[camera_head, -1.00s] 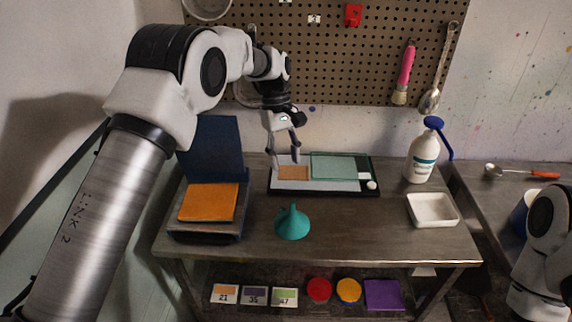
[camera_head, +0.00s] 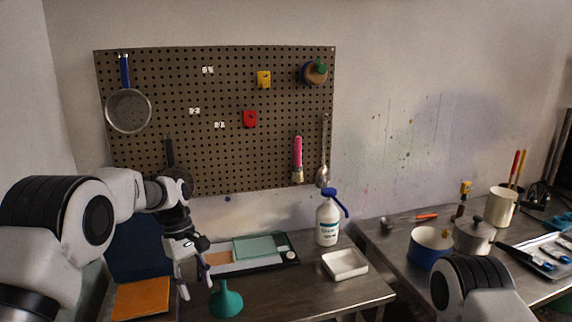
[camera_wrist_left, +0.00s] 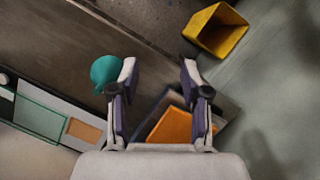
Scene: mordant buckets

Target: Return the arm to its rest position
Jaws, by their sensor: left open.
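My left arm comes in from the left in the head view. Its gripper (camera_head: 197,286) hangs over the worktable, fingers down, spread and empty. It appears between the orange slab (camera_head: 142,298) and the dark tray (camera_head: 291,261), left of the teal funnel (camera_head: 227,300). In the left wrist view the open fingers (camera_wrist_left: 159,72) have nothing between their tips. The funnel (camera_wrist_left: 104,70) shows beside the left finger, and the orange slab (camera_wrist_left: 172,127) shows lower, partly behind the right finger. Part of my right arm shows at lower right in the head view; its gripper is out of view.
A white bottle (camera_head: 327,222) with a blue top and a white dish (camera_head: 345,264) stand right of the tray. A pegboard (camera_head: 225,90) with hung tools is behind. A blue pot (camera_head: 430,247) is on the right-hand table. A yellow bin (camera_wrist_left: 222,35) shows in the wrist view.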

